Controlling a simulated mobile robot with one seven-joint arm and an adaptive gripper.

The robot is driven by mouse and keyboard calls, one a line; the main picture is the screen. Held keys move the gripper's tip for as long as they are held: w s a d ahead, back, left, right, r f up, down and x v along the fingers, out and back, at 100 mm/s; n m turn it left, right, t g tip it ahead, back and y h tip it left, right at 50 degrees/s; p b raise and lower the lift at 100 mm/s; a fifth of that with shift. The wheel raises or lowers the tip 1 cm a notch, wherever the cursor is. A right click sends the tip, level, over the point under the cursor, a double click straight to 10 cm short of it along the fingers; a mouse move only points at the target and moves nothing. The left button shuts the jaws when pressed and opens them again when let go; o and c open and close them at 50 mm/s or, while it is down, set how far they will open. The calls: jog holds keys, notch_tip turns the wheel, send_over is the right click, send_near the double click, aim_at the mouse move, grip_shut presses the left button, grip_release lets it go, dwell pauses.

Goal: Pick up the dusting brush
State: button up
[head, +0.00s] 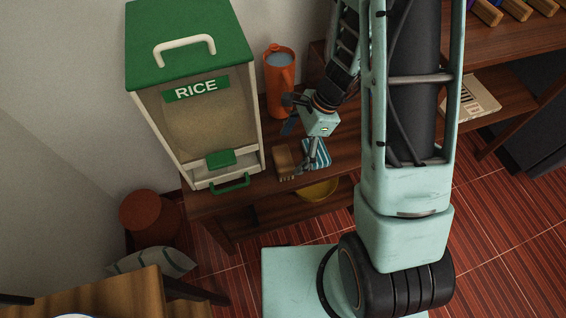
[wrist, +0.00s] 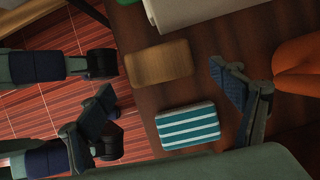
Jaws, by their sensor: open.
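The dusting brush (head: 285,163) lies on the wooden shelf, just right of the rice dispenser's front. It has a brown wooden back, with pale bristles showing at its near edge. In the wrist view the brush (wrist: 158,63) shows as a plain wooden block between and above the fingers. My gripper (head: 300,142) is open and empty over the shelf, above and close beside the brush. In the wrist view the fingers of my gripper (wrist: 168,100) are spread wide, one to each side. I cannot tell the exact height gap.
A teal-and-white striped item (head: 316,152) lies right of the brush. The rice dispenser (head: 208,128) stands left, and an orange pitcher (head: 279,85) stands behind. A yellow bowl (head: 318,190) sits below the shelf top. A red-brown pot (head: 149,214) is on the floor at left.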

aim_at(285, 157)
jog(key=x, duration=0.2)
jog(key=b+x, duration=0.1)
jog(key=x, duration=0.2)
jog(key=shift+a+f, duration=0.1)
jog(key=shift+a, duration=0.25)
jog(key=shift+c, duration=0.7)
jog(key=c, duration=1.2)
jog(key=shift+o, duration=0.2)
